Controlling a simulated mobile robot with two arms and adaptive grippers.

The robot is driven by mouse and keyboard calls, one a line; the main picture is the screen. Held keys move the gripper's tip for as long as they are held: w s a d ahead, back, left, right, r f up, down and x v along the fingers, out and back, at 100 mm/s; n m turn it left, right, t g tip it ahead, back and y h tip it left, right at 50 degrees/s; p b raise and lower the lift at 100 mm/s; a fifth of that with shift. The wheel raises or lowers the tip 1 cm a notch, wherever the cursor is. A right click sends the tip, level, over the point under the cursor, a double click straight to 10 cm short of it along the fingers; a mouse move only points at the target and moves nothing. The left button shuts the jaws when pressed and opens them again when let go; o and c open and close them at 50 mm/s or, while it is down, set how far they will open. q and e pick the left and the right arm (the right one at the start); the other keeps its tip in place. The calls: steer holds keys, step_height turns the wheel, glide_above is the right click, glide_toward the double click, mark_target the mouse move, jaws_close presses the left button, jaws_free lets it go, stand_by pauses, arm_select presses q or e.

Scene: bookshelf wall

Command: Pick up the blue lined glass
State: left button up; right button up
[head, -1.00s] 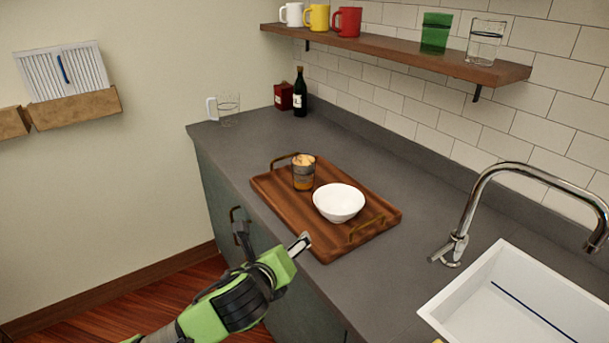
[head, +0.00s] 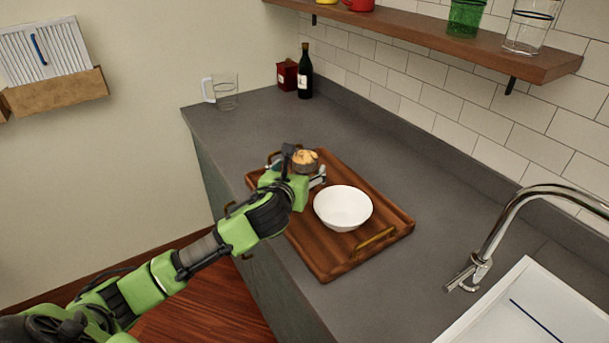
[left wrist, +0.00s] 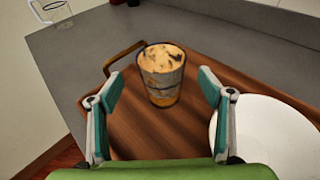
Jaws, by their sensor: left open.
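In the left wrist view the tumbler (left wrist: 162,76) stands ahead, between the two spread teal-padded fingers of my open left gripper (left wrist: 158,88); I see no contact. A clear glass (head: 529,28) with dark, possibly blue, lines near its rim stands on the wall shelf. My right gripper is not in view.
A white bowl (head: 343,208) is on the tray, close to the right of my left gripper. A clear glass mug (head: 226,93), a red box (head: 288,76) and a dark bottle (head: 305,74) stand at the counter's far end. The sink and faucet (head: 478,262) are at right.

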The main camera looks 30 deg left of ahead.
mark_target(307, 155)
arm_select(q)
steer(key=shift+w+a+r+p, duration=0.15)
steer(key=shift+w+p, duration=0.2)
steer(key=shift+w, duration=0.7)
steer(key=x, duration=0.3)
steer(key=shift+w, duration=0.15)
steer(key=c, duration=1.9)
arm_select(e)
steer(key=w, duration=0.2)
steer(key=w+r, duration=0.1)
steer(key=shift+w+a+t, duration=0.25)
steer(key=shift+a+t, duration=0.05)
arm_select(q)
steer(key=shift+r, duration=0.1)
